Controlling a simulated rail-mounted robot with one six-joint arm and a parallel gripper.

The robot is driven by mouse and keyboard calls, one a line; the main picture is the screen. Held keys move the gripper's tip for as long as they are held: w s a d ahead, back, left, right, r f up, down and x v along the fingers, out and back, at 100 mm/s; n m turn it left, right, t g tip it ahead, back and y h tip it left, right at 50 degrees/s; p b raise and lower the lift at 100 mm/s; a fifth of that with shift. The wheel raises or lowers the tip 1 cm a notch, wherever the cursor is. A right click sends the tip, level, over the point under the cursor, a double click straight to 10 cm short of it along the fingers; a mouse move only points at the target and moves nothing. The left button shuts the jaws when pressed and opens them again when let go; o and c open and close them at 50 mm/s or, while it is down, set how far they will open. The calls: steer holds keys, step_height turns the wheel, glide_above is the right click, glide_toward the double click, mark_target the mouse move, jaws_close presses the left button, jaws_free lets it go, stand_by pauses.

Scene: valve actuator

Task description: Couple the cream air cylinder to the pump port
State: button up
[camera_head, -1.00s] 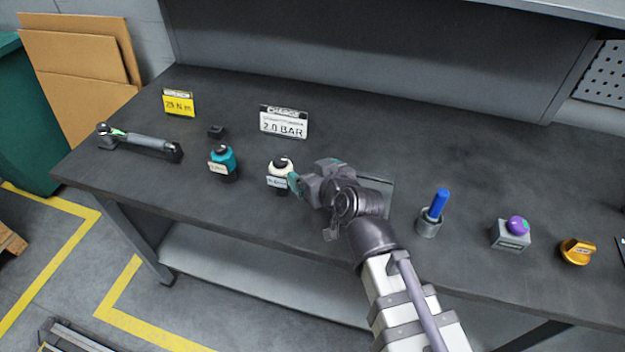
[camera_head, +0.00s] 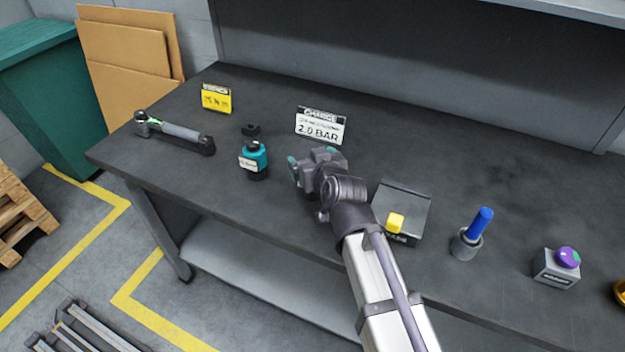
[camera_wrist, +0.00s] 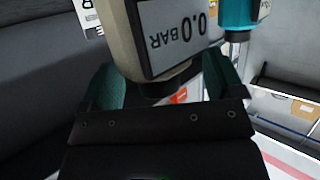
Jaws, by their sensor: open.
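The cream air cylinder (camera_wrist: 120,42) shows large in the wrist view, with an upside-down label reading 0.0 BAR and a dark lower end. It sits between the two teal fingers of my gripper (camera_wrist: 163,80), which are open; I cannot tell whether either finger touches it. In the head view my gripper (camera_head: 311,162) is low over the bench and hides the cylinder. A grey sloped unit with a yellow block (camera_head: 395,223) stands right of my arm, its label partly covered; I cannot tell whether it holds the pump port.
A teal cylinder (camera_head: 253,158) stands left of my gripper and also shows in the wrist view (camera_wrist: 238,18). A CHARGE 2.0 BAR sign (camera_head: 320,126) stands behind. A torque wrench (camera_head: 175,133) lies left. A blue-handled piece (camera_head: 467,240) and purple-button box (camera_head: 557,267) stand right.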

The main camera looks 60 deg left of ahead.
steer(key=shift+x, duration=0.8)
steer(key=shift+d, duration=0.15)
steer(key=c, duration=1.2)
steer(key=shift+r, duration=0.1)
